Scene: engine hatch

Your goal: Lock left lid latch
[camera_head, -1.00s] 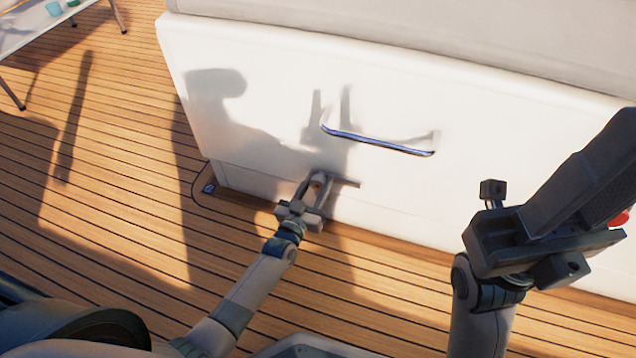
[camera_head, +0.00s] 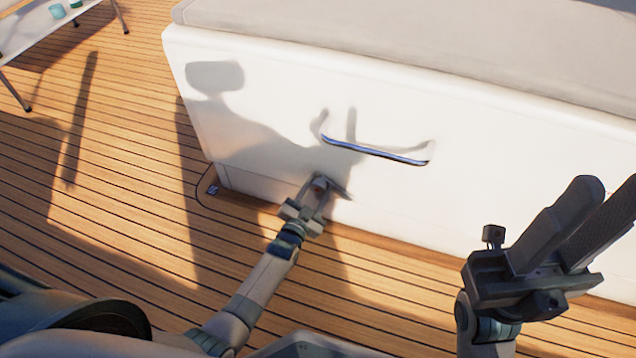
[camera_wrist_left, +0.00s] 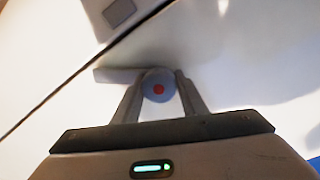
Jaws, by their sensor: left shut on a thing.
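The left lid latch (camera_head: 320,182) is a small grey round part low on the white hatch front, left of centre.
The white hatch (camera_head: 400,195) has a blue-edged metal handle (camera_head: 375,151) above and right of the latch. Wooden deck (camera_head: 120,220) lies open at the left. A table (camera_head: 40,30) with cups stands at the top left.

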